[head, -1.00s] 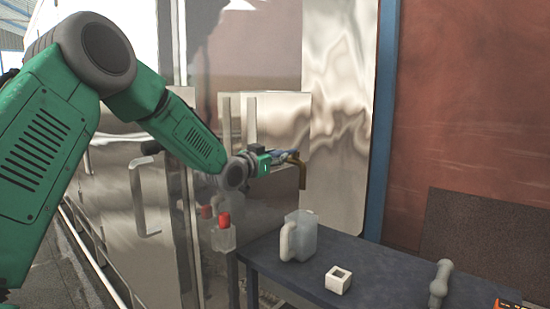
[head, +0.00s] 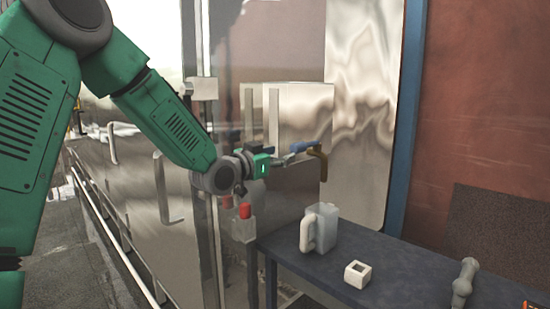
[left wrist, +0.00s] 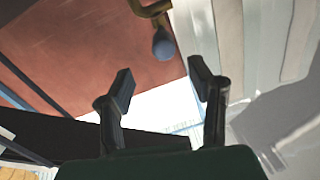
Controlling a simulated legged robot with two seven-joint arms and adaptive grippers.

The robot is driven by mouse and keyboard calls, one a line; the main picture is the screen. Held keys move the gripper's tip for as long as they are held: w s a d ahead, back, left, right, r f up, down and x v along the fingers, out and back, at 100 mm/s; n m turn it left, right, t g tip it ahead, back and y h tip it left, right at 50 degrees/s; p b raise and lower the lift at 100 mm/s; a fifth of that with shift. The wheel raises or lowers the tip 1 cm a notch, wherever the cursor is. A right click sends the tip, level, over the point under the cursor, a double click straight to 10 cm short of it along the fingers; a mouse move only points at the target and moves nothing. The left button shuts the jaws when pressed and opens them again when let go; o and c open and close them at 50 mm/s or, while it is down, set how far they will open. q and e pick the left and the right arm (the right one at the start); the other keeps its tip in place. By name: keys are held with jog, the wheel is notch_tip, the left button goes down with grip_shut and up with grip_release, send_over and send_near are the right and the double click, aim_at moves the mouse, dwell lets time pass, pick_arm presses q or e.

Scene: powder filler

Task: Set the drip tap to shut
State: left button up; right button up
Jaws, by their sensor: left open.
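The drip tap is a brass spout (head: 323,166) bent downward, with a blue handle (head: 304,147), on the shiny metal machine front. The handle lies roughly level, pointing left in the head view. In the left wrist view the rounded blue handle end (left wrist: 163,45) and the brass pipe (left wrist: 150,11) show beyond the fingertips. My left gripper (head: 286,160) is just left of the handle, with its fingers towards it. In the left wrist view the gripper (left wrist: 160,82) is open, with nothing between its fingers. I cannot tell whether a finger touches the handle. My right gripper is not in view.
A dark blue table (head: 405,275) below right holds a clear jug (head: 322,228) and a white hollow cube (head: 358,274). A red-topped fitting (head: 245,211) sits below my gripper. A blue post (head: 408,120) stands right of the tap.

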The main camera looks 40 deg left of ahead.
pick_arm(q)
jog(key=shift+s+d, duration=0.15)
jog(key=shift+s, duration=0.85)
jog(key=c, duration=0.9)
jog(key=shift+w+d+f+m, duration=0.1)
jog(key=shift+m, duration=0.3)
grip_shut()
jog(key=w+d+f+m+y+p, duration=0.1)
jog(key=d+m+y+p, duration=0.2)
jog(key=m, duration=0.6)
jog(key=m+p, duration=0.3)
jog(key=m, duration=0.6)
send_near(307, 145)
jog(key=w+d+f, duration=0.4)
jog(key=w, duration=0.1)
jog(key=shift+m+t+y, duration=0.3)
jog(key=shift+t, duration=0.1)
jog(key=shift+w+a+r+p, duration=0.1)
jog(key=shift+a+r+p, duration=0.35)
jog(key=shift+a, duration=0.5)
jog(key=shift+a+r+p, duration=0.35)
jog(key=shift+a+r, duration=0.2)
jog(key=shift+a, duration=0.45)
